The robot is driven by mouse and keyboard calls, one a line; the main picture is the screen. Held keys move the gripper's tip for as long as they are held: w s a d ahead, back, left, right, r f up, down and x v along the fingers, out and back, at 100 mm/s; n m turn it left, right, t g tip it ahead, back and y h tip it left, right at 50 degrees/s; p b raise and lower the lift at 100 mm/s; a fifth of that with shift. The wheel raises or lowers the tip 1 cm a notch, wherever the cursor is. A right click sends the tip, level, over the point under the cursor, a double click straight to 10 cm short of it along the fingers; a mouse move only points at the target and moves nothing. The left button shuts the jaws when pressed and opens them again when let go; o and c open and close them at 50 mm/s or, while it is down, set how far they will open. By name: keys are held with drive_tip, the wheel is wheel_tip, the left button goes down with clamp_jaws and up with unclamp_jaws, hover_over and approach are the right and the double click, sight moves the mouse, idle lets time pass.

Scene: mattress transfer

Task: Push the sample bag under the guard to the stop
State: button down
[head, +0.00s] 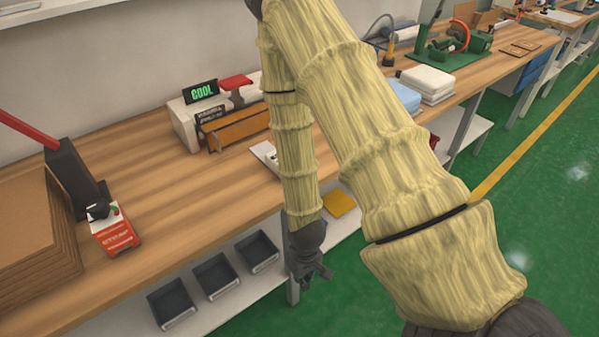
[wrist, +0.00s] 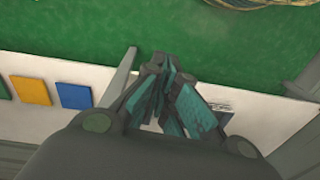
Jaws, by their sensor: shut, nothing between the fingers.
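A white machine (head: 183,128) stands on the bench, with a sign reading COOL (head: 200,92) and an orange front bar (head: 236,128) that looks like the guard. A small pale flat item (head: 263,154) lies just in front of it, partly hidden by my arm; I cannot tell whether it is the sample bag. The stop cannot be made out. My gripper (head: 318,274) hangs off the bench's front edge, apart from the machine, pointing down. In the wrist view my gripper (wrist: 168,68) has its fingers together and empty, with the floor and a low shelf behind.
The wooden bench (head: 140,180) is clear left of the machine. Cardboard sheets (head: 25,230), a dark upright tool and a red-and-white box (head: 115,235) are at the left. Dark bins (head: 215,275) sit on the lower shelf. Folded cloths (head: 428,82) lie to the right. Green floor is open in front.

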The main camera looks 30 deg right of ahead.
drive_tip(key=w+d+r+p, duration=0.2)
drive_tip(key=w+d+r, duration=0.15)
drive_tip(key=r, duration=0.65)
drive_tip(key=w+d+r+p, duration=0.1)
drive_tip(key=w+d+r, duration=0.25)
drive_tip(key=r, duration=0.75)
drive_tip(key=w+d+r+p, duration=0.25)
drive_tip(key=w+r, duration=0.25)
drive_tip(key=r, duration=0.5)
drive_tip(key=shift+n+h, duration=0.3)
drive_tip(key=shift+n, duration=0.1)
drive_tip(key=shift+w+d+f+p, duration=0.1)
drive_tip(key=shift+w+f+p, duration=0.4)
drive_tip(key=shift+f, duration=1.1)
drive_tip(key=shift+w+d+f+p, duration=0.1)
drive_tip(key=shift+w+f, duration=0.7)
drive_tip(key=shift+f, duration=0.8)
drive_tip(key=shift+w+d+f+p, duration=0.1)
drive_tip(key=shift+w+f+p, duration=0.4)
drive_tip(key=shift+f, duration=1.1)
drive_tip(key=shift+w, duration=0.15)
